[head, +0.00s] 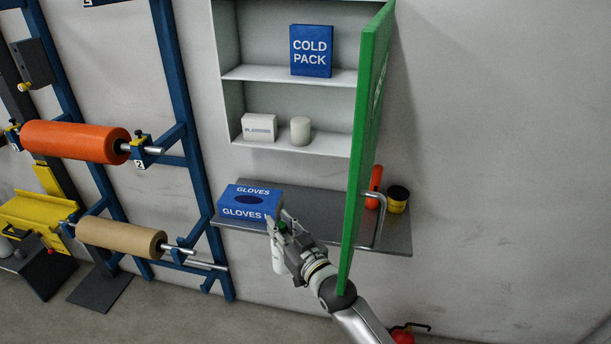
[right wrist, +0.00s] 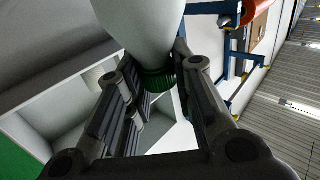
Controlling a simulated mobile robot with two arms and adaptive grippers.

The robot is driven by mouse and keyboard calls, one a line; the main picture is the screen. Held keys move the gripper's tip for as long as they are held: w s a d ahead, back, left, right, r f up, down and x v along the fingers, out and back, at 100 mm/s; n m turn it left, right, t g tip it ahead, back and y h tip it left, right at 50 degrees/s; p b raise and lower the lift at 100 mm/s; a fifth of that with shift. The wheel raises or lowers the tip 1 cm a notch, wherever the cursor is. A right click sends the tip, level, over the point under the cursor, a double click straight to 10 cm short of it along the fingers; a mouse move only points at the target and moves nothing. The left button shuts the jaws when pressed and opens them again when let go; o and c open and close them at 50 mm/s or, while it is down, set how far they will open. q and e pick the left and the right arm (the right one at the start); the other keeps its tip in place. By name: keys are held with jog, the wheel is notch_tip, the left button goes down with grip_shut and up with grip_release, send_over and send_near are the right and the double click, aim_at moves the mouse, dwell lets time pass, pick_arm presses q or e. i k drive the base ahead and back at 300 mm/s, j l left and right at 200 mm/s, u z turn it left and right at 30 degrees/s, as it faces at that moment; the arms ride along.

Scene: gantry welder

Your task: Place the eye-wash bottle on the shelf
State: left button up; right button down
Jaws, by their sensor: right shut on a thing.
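The eye-wash bottle (head: 277,259) is white with a green cap, partly hidden behind my right gripper (head: 280,222). The gripper is shut on the bottle near its cap. In the right wrist view the bottle (right wrist: 145,28) sits between the fingers, its green cap (right wrist: 158,82) towards the palm. In the head view they are in front of the grey ledge, just right of the glove box. The open wall cabinet has an upper shelf (head: 262,74) and a lower shelf (head: 270,141). My left gripper is not in view.
A blue glove box (head: 249,203) lies on the grey ledge (head: 325,212). The green cabinet door (head: 367,140) stands open beside my right arm. A cold pack (head: 311,50) is on the upper shelf; a white box (head: 259,127) and white roll (head: 300,130) are on the lower.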

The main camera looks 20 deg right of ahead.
aim_at(302, 220)
jog(key=i+l, duration=0.65)
jog(key=i, duration=0.1)
